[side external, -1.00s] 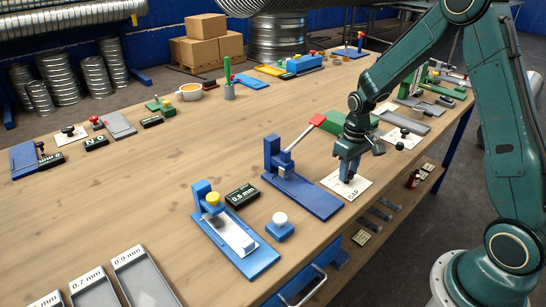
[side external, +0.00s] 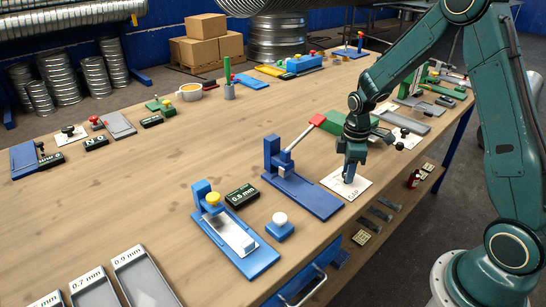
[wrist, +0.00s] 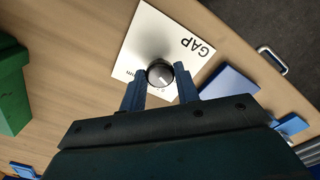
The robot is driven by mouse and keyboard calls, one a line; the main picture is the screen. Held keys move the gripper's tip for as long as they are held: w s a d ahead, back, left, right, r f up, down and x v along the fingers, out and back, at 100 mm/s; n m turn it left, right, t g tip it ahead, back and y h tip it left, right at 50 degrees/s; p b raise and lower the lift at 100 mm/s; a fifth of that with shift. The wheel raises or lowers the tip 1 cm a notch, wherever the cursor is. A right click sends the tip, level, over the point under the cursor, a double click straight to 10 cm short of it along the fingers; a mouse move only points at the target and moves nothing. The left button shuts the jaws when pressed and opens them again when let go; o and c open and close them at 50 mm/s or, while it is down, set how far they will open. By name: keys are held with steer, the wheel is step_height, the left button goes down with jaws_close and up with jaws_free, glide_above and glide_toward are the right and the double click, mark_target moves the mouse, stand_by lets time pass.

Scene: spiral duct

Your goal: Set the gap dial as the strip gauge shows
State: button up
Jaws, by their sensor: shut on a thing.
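The gap dial is a white square plate marked GAP (side external: 358,194) with a round dark-edged knob (wrist: 160,74) at its middle. My gripper (side external: 349,177) is down over the plate and shut on the knob; in the wrist view its blue fingers (wrist: 161,84) stand on either side of it. The knob has a pale pointer mark, but the scale is mostly hidden. The strip gauge (side external: 258,264) is a blue base with a pale strip and a yellow knob. The black display (side external: 242,195) beside it seems to read 0.6 mm.
A blue lever tool (side external: 318,203) with a red handle stands just left of the dial. A white-topped blue button (side external: 280,224) sits near the gauge. Grey trays (side external: 145,281) with mm labels lie at the front left. The table's middle is clear.

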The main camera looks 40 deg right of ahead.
steer(key=shift+n, duration=0.3)
steer(key=o, duration=1)
steer(key=shift+c, duration=0.2)
steer(key=shift+r, duration=0.1)
step_height(320, 180, up, 14)
stand_by(0.5)
